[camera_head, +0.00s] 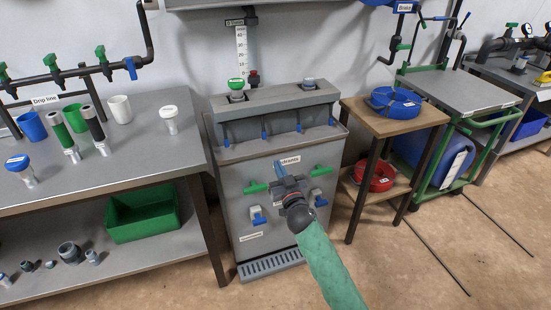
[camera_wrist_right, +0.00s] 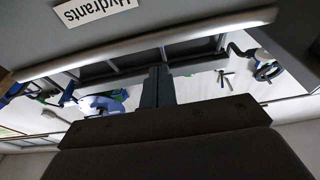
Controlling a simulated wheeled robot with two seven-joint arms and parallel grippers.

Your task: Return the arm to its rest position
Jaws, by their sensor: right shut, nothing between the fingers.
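My right arm, in a green sleeve, reaches up from the bottom of the head view. My right gripper (camera_head: 279,170) is in front of the grey hydrant cabinet (camera_head: 237,190), near its label (camera_head: 289,161). Its fingers (camera_wrist_right: 157,87) are together and empty in the right wrist view, where the "Hydrants" sign (camera_wrist_right: 97,10) shows upside down. I cannot tell the gap between the fingers and the cabinet front. The gripper hides part of that front. My left gripper is not in view.
Green-handled taps (camera_head: 321,171) and blue-handled taps (camera_head: 258,217) stick out of the cabinet around the gripper. A metal bench (camera_head: 100,165) with cups stands left. A wooden stand (camera_head: 397,125) with blue and red hose coils stands right. Floor lies open at lower right.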

